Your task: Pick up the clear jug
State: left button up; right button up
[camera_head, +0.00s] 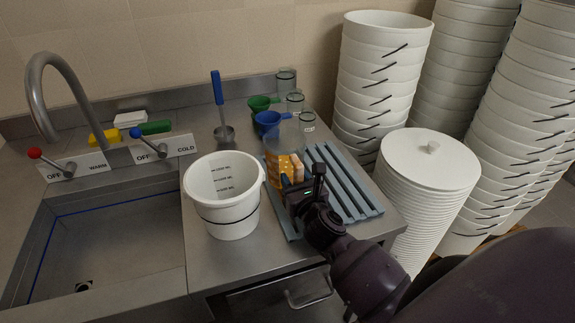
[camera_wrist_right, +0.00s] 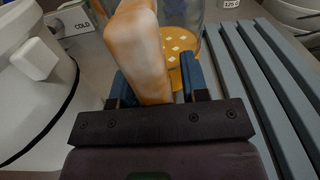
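The clear jug (camera_head: 287,142) stands on the ribbed grey-blue rack on the counter, with orange patterned colour showing in its lower part. In the right wrist view its clear wall (camera_wrist_right: 181,14) is at the top, and its orange-tinted handle (camera_wrist_right: 140,50) rises close to the camera. My right gripper (camera_head: 296,184) is at the near side of the jug. In the right wrist view its blue fingers (camera_wrist_right: 158,85) stand on either side of the handle, with a narrow gap at the right finger. The handle's left contact is hidden. My left gripper is out of view.
A white graduated bucket (camera_head: 232,226) stands left of the jug. Blue (camera_head: 268,122) and green (camera_head: 259,104) funnels and glass cylinders (camera_head: 307,122) are behind. A sink (camera_head: 110,245) lies left. Stacked white buckets (camera_head: 375,85) and lids (camera_head: 430,165) crowd the right.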

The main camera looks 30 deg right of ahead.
grip_shut()
jog(key=shift+r, duration=0.15)
